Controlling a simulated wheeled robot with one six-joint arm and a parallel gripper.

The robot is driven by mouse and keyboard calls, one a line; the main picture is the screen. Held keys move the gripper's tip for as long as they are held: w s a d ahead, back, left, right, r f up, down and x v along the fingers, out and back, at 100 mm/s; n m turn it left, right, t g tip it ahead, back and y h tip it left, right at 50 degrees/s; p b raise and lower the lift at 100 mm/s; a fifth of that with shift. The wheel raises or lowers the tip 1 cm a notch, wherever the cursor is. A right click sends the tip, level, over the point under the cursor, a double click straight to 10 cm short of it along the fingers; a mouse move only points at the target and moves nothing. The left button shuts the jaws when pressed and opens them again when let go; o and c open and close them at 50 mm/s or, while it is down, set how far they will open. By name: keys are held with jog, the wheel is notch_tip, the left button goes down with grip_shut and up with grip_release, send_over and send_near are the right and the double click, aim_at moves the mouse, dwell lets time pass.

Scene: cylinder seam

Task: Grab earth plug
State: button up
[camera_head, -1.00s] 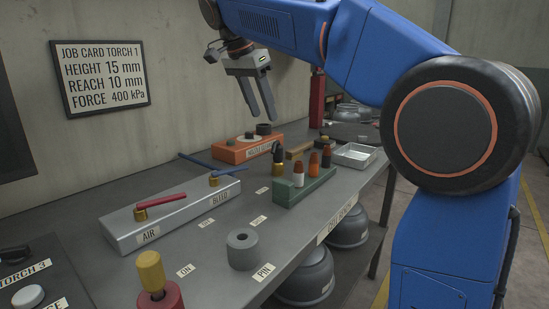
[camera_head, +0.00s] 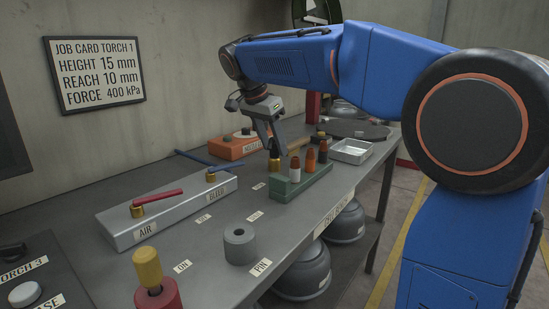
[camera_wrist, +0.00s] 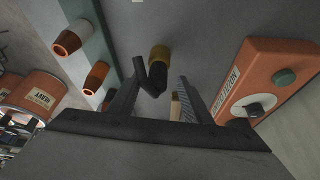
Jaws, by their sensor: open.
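A black plug with a brass lower part, which I take to be the earth plug (camera_head: 275,163), stands on the grey bench beside the green block. My gripper (camera_head: 272,143) is open, pointing down directly over it, and its fingers hide part of the plug's top in the head view. In the wrist view the plug (camera_wrist: 158,66) shows between the tips of my open gripper (camera_wrist: 160,74), with a bent black piece close to the left finger. I cannot tell whether a finger touches it.
The green block (camera_head: 303,185) with several orange, brown and white-tipped pieces stands just right of the plug. An orange box (camera_head: 232,148) is behind left. A silver tray (camera_head: 353,151) lies farther right. A grey valve block (camera_head: 165,212) and grey ring (camera_head: 239,245) are nearer.

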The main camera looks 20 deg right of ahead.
aim_at(278, 153)
jog(key=x, duration=0.4)
jog(key=shift+s+d, duration=0.1)
jog(key=shift+s, duration=0.1)
jog(key=c, duration=1.1)
jog(key=shift+c, duration=0.2)
jog(key=shift+r, duration=0.1)
grip_shut()
